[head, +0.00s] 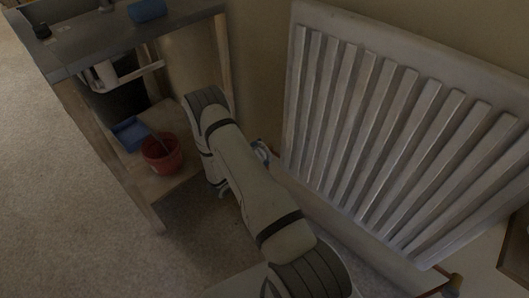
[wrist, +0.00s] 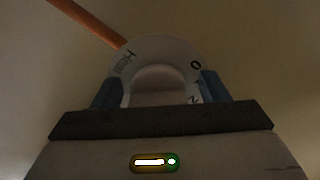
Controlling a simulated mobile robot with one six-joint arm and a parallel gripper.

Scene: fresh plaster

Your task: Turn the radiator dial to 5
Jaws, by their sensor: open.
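The radiator dial (wrist: 172,47) is a pale round knob with dark markings around its rim, seen in the wrist view. A 0 and what looks like a 2 show on its right side, and blurred lettering shows on its left. My gripper (wrist: 158,91) has its two blue fingers apart, one on each side of the dial's lower part. I cannot tell whether they touch it. The white ribbed radiator (head: 372,125) stands at the right in the head view. My arm hides most of the gripper there, and I cannot make out the dial.
A copper-coloured pipe (wrist: 88,22) runs to the dial from the upper left. A wooden shelf unit (head: 150,215) stands left of my arm in the head view. It holds a red bucket (head: 168,165) and a blue tray (head: 128,132). Carpet (head: 60,190) lies clear at the far left.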

